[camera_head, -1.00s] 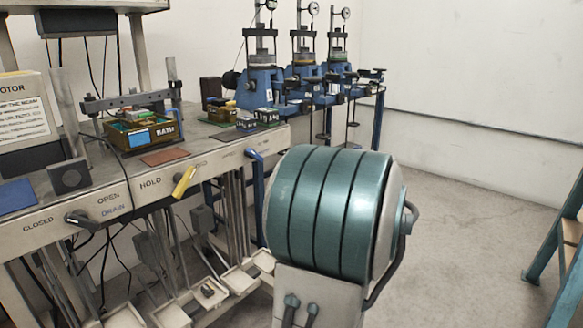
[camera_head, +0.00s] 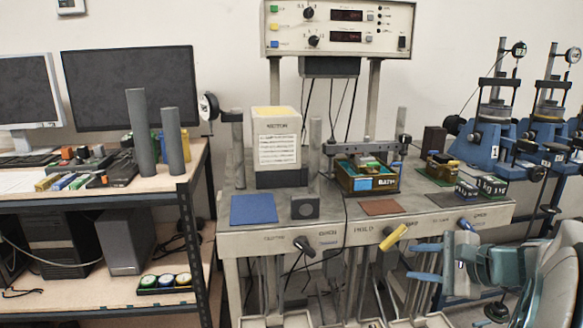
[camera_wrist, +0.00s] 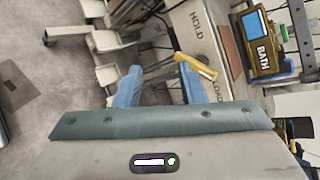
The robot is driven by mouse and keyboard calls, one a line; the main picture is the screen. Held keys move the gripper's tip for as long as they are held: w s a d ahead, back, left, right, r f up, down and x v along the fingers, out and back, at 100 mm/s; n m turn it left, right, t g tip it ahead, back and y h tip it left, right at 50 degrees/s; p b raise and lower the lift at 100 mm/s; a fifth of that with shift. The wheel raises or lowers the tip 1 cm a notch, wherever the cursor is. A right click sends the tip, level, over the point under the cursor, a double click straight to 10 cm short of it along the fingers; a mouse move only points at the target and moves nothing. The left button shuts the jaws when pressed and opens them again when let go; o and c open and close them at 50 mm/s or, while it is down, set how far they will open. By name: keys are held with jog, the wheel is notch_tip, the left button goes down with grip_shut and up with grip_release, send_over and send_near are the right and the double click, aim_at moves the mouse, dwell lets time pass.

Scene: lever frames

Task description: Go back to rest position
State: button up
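My gripper (camera_head: 425,262) is at the right in the head view, in front of the bench. Its two blue fingers stand apart with nothing between them. In the wrist view the open fingers (camera_wrist: 158,86) point toward the bench front. A yellow lever handle (camera_head: 394,237) on the bench front is just left of and above the fingers. It also shows in the wrist view (camera_wrist: 196,66) beside one finger; I cannot tell whether they touch. A dark lever (camera_head: 304,246) sits further left on the front panel.
The bench (camera_head: 236,240) carries a boxed motor unit (camera_head: 278,150), a bath box (camera_head: 366,184) and a blue mat (camera_head: 253,209). A shelf desk (camera_head: 100,204) with monitors stands left. Blue test stands (camera_head: 492,142) are at the right. Floor shows in the wrist view (camera_wrist: 50,75).

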jog(key=s+a+r+n+g+h+p, duration=0.7)
jog(key=s+a+r+n+p, duration=0.3)
jog(key=n+p, duration=0.7)
jog(key=shift+s+a+p, duration=0.35)
jog(key=shift+s+a, duration=1.55)
jog(key=shift+a, duration=0.4)
